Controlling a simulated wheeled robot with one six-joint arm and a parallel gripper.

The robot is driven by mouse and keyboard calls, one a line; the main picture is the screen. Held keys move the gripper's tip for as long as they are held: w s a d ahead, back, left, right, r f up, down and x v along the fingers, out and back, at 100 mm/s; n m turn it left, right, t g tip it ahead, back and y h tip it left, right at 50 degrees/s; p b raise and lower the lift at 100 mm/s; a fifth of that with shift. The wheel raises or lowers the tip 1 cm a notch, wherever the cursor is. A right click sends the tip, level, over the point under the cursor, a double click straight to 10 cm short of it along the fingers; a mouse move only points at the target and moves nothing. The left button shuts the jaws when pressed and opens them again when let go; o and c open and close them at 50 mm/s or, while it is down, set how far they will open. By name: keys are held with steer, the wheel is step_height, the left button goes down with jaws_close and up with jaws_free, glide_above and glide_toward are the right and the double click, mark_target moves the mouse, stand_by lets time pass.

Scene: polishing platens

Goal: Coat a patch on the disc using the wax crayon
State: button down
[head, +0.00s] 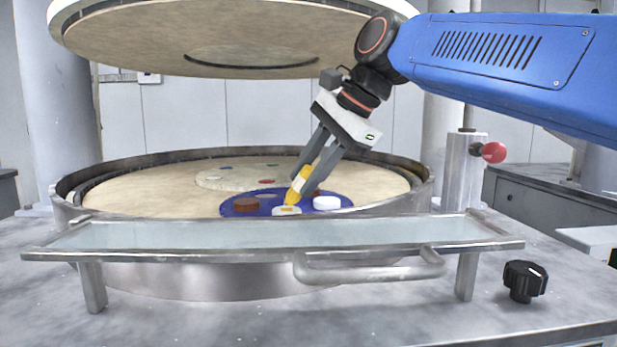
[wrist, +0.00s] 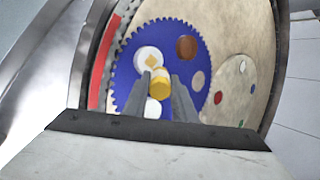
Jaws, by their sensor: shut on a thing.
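My gripper (head: 313,173) is shut on the yellow wax crayon (head: 300,186), which it holds tilted with its tip low over a pale disc (head: 278,212). The wrist view shows the crayon (wrist: 160,80) between my fingers (wrist: 166,98). There the pale disc (wrist: 146,54) bears a tan-yellow patch (wrist: 153,64) beside the crayon tip. I cannot tell whether the tip touches the disc. The disc sits in a blue toothed carrier (head: 233,212). The crayon and fingers hide part of the carrier.
The carrier also holds a brown disc (head: 246,204) and a white disc (head: 327,203). It lies on the round beige platen (head: 140,200) inside a metal rim. An upper platen (head: 200,40) hangs above. A glass-topped shelf (head: 200,237) with a handle stands in front.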

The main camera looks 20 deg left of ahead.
steer(key=shift+w+a, duration=0.1)
steer(key=shift+w, duration=0.15)
steer(key=shift+r, duration=0.1)
steer(key=shift+r, duration=2.9)
steer(key=shift+r, duration=0.1)
steer(key=shift+r, duration=1.45)
